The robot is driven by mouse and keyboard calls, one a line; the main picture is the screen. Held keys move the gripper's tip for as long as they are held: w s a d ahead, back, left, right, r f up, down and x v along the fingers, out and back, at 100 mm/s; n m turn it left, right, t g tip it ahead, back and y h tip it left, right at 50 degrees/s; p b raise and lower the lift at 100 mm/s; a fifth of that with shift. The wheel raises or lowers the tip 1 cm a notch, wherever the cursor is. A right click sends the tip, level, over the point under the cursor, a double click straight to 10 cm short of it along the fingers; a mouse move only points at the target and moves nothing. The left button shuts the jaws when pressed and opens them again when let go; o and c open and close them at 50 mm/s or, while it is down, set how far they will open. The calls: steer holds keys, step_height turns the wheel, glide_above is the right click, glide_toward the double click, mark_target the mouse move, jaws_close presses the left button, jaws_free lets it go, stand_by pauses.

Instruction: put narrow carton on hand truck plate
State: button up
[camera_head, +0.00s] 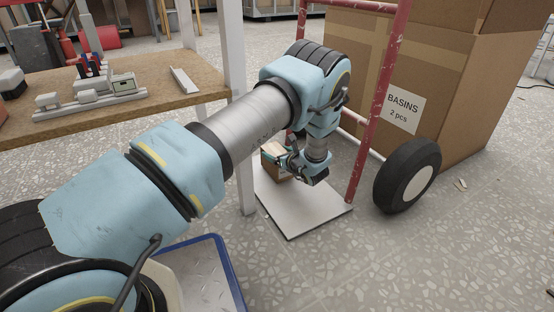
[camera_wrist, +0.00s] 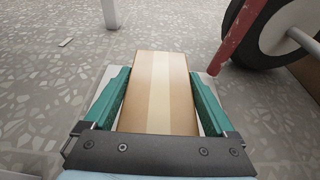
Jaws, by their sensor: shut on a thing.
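The narrow carton (camera_wrist: 160,85) is a small brown box with a paler tape strip along its top. My gripper (camera_wrist: 160,92) is shut on it, with a green finger along each long side. In the head view the carton (camera_head: 272,151) shows partly behind my gripper (camera_head: 285,158), over the rear part of the hand truck plate (camera_head: 310,215). The plate is a flat pale sheet on the floor at the foot of the red hand truck. Its edges also show beside the fingers in the wrist view (camera_wrist: 103,90). I cannot tell whether the carton touches the plate.
The hand truck's red upright (camera_head: 378,100) and black wheel (camera_head: 406,175) stand right of my gripper. A large box marked BASINS (camera_head: 445,75) is behind them. A wooden workbench (camera_head: 150,80) with tools is at left, its pale leg (camera_head: 240,150) close to the plate.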

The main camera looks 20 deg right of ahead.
steer(key=shift+f, duration=0.2)
steer(key=o, duration=1.6)
steer(key=shift+f, duration=0.1)
steer(key=shift+s+d+r+p, duration=0.1)
steer(key=shift+s+r+p, duration=0.15)
steer(key=shift+s+p, duration=0.1)
steer(key=p+v, duration=0.5)
steer(key=v, duration=0.6)
steer(key=shift+s, duration=0.15)
